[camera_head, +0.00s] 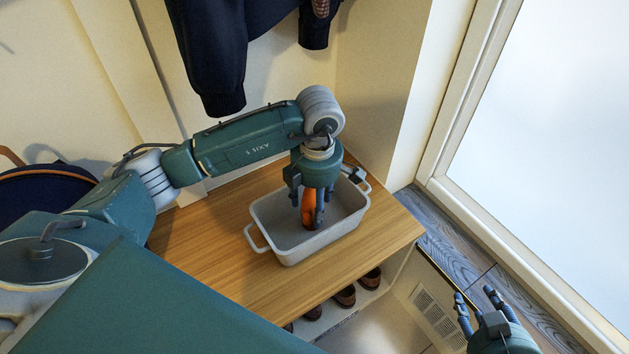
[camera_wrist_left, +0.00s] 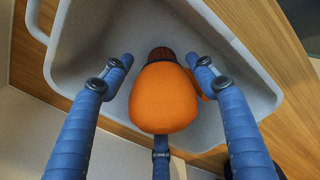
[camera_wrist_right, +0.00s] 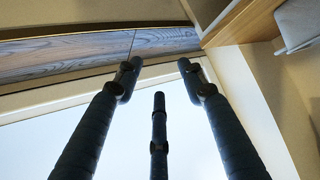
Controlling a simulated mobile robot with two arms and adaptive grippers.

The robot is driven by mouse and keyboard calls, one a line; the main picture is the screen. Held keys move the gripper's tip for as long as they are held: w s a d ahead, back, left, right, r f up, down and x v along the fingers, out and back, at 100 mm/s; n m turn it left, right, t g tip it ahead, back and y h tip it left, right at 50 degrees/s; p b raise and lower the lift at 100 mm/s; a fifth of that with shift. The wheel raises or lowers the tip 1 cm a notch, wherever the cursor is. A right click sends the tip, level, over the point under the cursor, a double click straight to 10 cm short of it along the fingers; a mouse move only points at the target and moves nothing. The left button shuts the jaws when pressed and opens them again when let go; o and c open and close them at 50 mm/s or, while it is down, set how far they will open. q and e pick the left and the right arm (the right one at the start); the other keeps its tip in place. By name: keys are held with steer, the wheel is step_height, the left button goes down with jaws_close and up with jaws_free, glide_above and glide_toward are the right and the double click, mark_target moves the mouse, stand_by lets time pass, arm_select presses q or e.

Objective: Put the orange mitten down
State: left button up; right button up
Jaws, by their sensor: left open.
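The orange mitten (camera_head: 308,207) is inside a pale grey bin with two handles (camera_head: 290,252), which stands on the wooden bench top. My left gripper (camera_head: 311,222) reaches down into the bin at the mitten. In the left wrist view the mitten (camera_wrist_left: 166,97) lies between the spread fingers of my left gripper (camera_wrist_left: 160,72), its dark cuff toward the fingertips. The fingers are open, with a gap visible on the left side; the right finger is close to the mitten. My right gripper (camera_head: 477,297) is open and empty at the lower right, away from the bench.
The wooden bench (camera_head: 225,262) has bare top around the bin. Brown shoes (camera_head: 345,295) sit in the cubbies below its front. Dark jackets (camera_head: 212,60) hang above the bench. A bright glazed door (camera_head: 560,150) stands at the right.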

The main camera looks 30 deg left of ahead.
mark_target(309, 197)
arm_select(q)
steer(key=r, duration=0.4)
steer(key=r+p, duration=0.1)
steer(key=r, duration=0.2)
steer(key=shift+d+r, duration=0.2)
steer(key=shift+r, duration=0.15)
arm_select(e)
steer(key=s+d+f+g+h, duration=0.1)
steer(key=s+d+f+g, duration=0.2)
steer(key=s, duration=0.7)
step_height(309, 197, down, 2)
steer(key=shift+f+g, duration=0.2)
steer(key=shift+g, duration=0.8)
steer(key=shift+w+d, duration=0.1)
